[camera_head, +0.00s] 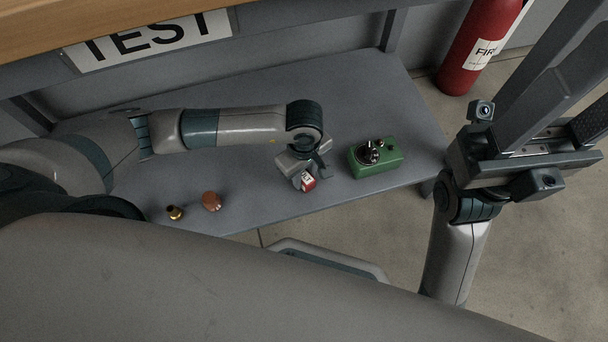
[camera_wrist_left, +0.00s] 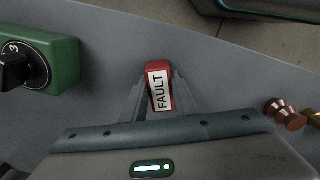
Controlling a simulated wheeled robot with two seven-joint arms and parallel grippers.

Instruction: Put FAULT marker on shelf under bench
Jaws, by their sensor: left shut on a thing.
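The FAULT marker (camera_head: 307,181) is a small red block with a white label; the wrist view shows its label reading FAULT (camera_wrist_left: 160,88). My left gripper (camera_head: 304,172) is shut on it, with one finger on each side (camera_wrist_left: 158,100). The marker is over the front part of the grey shelf (camera_head: 250,205) under the bench, left of a green box. I cannot tell whether the marker touches the shelf. My right gripper (camera_head: 572,75) is raised at the upper right, empty, with its fingers apart.
The green box (camera_head: 388,160) with a black knob stands close to the marker. A brown knob-like piece (camera_head: 211,201) and a brass piece (camera_head: 175,213) are near the shelf's front left. A fire extinguisher (camera_head: 474,55) stands behind right. The wooden bench top (camera_head: 90,28) overhangs, with a TEST sign (camera_head: 150,40).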

